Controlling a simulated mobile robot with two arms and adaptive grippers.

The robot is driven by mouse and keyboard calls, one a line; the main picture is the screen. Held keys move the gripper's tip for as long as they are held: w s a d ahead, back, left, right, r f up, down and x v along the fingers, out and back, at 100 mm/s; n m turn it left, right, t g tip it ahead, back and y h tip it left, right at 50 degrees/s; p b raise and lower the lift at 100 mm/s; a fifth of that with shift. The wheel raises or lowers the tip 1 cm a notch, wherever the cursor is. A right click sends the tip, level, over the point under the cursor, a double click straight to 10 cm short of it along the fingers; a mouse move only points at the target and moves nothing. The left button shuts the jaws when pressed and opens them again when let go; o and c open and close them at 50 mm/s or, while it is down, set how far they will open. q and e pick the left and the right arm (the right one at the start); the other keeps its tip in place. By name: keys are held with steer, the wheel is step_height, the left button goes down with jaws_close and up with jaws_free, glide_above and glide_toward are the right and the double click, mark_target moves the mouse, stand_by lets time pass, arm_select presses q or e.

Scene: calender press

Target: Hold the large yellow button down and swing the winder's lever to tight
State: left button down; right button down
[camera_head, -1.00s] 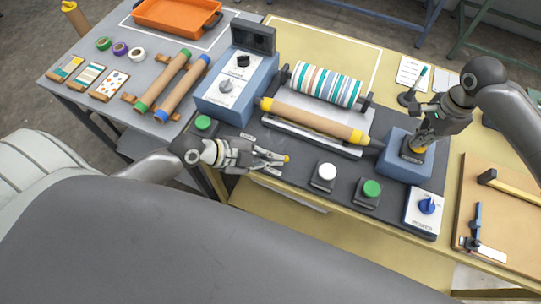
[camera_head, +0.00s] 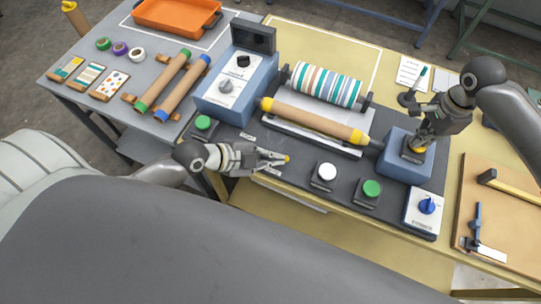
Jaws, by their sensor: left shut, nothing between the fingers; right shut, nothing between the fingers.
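The large yellow button (camera_head: 413,151) sits on a dark square base on top of the blue box at the right. My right gripper (camera_head: 421,143) is shut, pointing down with its fingertips at the button and partly covering it. I cannot tell how far the button is pressed. My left gripper (camera_head: 276,158) is shut and empty, pointing right, low over the dark base plate. A small yellow knob (camera_head: 287,159), apparently the lever's end, shows right at its fingertips. The rest of the lever is hidden by the gripper. Small white labels lie above and below the gripper.
The dark plate (camera_head: 300,189) also bears a white button (camera_head: 326,172), a green button (camera_head: 371,189), another green button (camera_head: 203,123) and a blue dial (camera_head: 427,206). A brown roll (camera_head: 310,120) and a striped roll (camera_head: 327,84) lie behind my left gripper.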

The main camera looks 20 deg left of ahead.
arm_select(q)
steer(key=shift+w+r+n+t+y, duration=0.1)
steer(key=shift+w+n+t+y, duration=0.15)
steer(key=shift+n+t+y, duration=0.4)
steer(key=shift+w+n, duration=0.4)
steer(key=shift+n, duration=0.05)
stand_by(0.5)
steer(key=shift+w+n+t+y, duration=0.35)
steer(key=shift+w+n+y, duration=0.15)
steer(key=shift+n+y, duration=0.25)
steer(key=n+y, duration=0.1)
steer(key=w+n+y, duration=0.1)
steer(key=n+y, duration=0.1)
steer(key=w+n+t+y, duration=0.1)
steer(key=n, duration=0.1)
steer(key=shift+w+a, duration=0.2)
steer(key=shift+a, duration=0.2)
steer(key=shift+w+a+n+y, duration=0.35)
steer(key=shift+a+y, duration=0.05)
steer(key=shift+y, duration=0.2)
steer(key=shift+w+a, duration=0.6)
steer(key=shift+a, duration=0.25)
steer(key=shift+w+a, duration=0.1)
steer(key=shift+a, duration=0.1)
